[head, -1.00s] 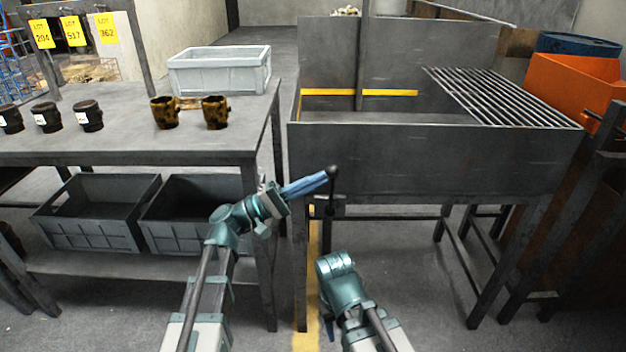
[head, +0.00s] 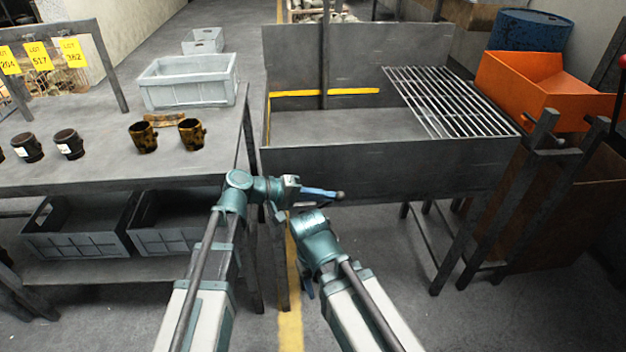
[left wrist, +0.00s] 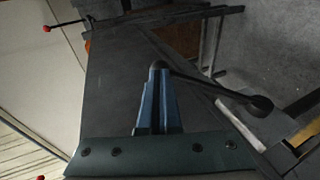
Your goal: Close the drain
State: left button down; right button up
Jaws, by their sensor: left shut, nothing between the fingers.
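The grey metal tank (head: 390,168) has a dark drain lever at the lower left of its front. In the left wrist view the lever (left wrist: 210,84) runs from a round dark end at my fingertips to a black ball knob (left wrist: 261,106) at the right. My left gripper (head: 322,193) is shut and empty. Its blue fingers (left wrist: 158,100) lie beside the lever; whether they touch it I cannot tell. In the head view the gripper hides much of the lever. My right gripper (head: 306,289) hangs low, mostly hidden by its own arm.
A steel table (head: 80,170) stands left, with brown mugs (head: 143,137) and a grey crate (head: 188,82) on it. Grey bins (head: 78,225) sit on its lower shelf. A bar grate (head: 450,100) covers the tank's right part. An orange bin (head: 535,90) stands beyond. Floor below is open.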

pick_arm(q)
jog(key=shift+d+f+y, duration=0.8)
jog(key=shift+d+f, duration=0.15)
jog(key=shift+d, duration=0.3)
pick_arm(e)
jog(key=shift+r, duration=0.5)
pick_arm(q)
jog(key=shift+d, duration=0.15)
pick_arm(e)
jog(key=shift+a, duration=0.1)
